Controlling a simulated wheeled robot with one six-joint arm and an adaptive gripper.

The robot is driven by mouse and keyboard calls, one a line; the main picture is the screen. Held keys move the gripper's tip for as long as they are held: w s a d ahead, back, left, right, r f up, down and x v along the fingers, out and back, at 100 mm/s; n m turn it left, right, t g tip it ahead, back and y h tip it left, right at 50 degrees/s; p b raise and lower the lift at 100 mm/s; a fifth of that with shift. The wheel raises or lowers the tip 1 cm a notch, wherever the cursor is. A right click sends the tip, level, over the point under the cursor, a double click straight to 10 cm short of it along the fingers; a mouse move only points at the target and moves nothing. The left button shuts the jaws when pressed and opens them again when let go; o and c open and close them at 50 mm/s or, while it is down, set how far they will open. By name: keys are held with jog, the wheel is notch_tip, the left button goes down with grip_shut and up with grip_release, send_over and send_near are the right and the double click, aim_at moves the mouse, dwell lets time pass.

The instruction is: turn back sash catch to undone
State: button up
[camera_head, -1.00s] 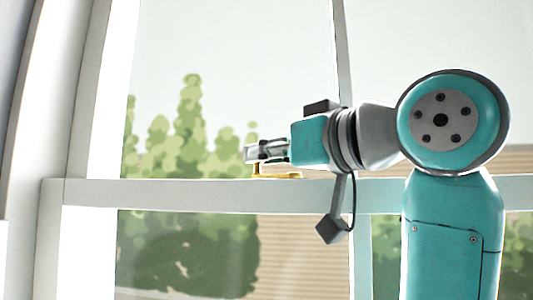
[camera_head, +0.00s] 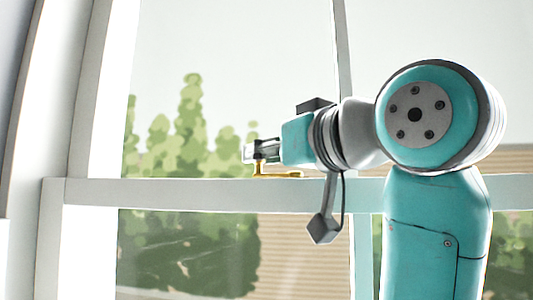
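The brass-yellow sash catch (camera_head: 280,174) sits on top of the white horizontal sash rail (camera_head: 160,192), near the middle of the window. A short upright part of it rises at its left end. My gripper (camera_head: 258,152) points left, with its fingers right at and just above that upright end. The fingers overlap the top of the catch, so its upper part is hidden. The fingers are small and seen from the side, so I cannot tell whether they are open or closed around the catch, or whether they touch it.
A thin vertical glazing bar (camera_head: 343,60) stands behind my wrist. The white window frame (camera_head: 90,110) rises on the left. Trees (camera_head: 190,125) and a slatted wall (camera_head: 300,250) show through the glass. The rail left of the catch is clear.

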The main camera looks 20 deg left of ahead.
jog(key=v, duration=1.2)
dwell(0.4)
